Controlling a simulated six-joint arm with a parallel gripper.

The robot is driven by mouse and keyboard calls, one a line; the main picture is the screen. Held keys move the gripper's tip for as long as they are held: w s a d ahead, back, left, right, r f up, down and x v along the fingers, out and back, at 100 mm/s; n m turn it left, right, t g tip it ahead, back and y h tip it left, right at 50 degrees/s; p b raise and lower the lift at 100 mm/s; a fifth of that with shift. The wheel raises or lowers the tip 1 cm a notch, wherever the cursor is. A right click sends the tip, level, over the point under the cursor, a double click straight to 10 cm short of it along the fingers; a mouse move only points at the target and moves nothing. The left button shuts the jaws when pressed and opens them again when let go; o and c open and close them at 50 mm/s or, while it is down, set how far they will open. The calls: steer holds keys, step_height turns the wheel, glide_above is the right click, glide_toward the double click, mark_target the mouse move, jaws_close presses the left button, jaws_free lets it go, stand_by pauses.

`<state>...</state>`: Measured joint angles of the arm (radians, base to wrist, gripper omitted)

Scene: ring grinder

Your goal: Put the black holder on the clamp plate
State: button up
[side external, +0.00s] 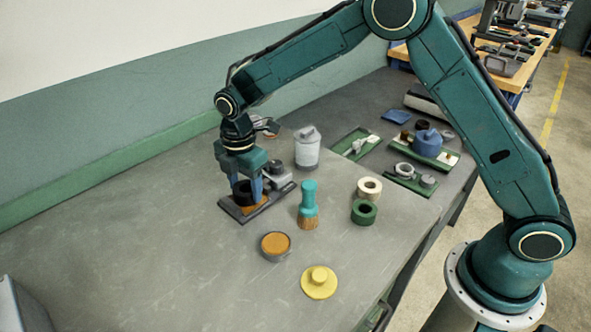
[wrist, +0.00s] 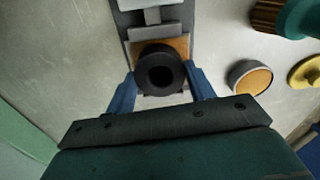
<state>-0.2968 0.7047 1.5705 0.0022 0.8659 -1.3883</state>
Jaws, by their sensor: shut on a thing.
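The black holder (wrist: 160,70) is a short dark cylinder with a round hole in its top. My gripper (wrist: 162,88) has its blue fingers on both sides of the holder and is shut on it. In the side external view the holder (side external: 243,193) is partly hidden by the fingers. The clamp plate (side external: 232,212) is a dark grey plate with an orange-brown pad (wrist: 180,47). The holder is over this pad, upright; I cannot tell whether it touches it. A grey clamp part (wrist: 152,18) lies just beyond the holder on the plate.
A brush with a teal handle (side external: 309,197), a bowl of orange stuff (side external: 275,246) and a yellow lidded disc (side external: 319,283) stand right of the plate. A white canister (side external: 307,150) stands behind.

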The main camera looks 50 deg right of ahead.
mark_target(245, 188)
steer(key=shift+f, duration=0.1)
steer(key=o, duration=1)
step_height(245, 188, up, 12)
steer(key=shift+r, duration=0.15)
stand_by(0.4)
stand_by(0.4)
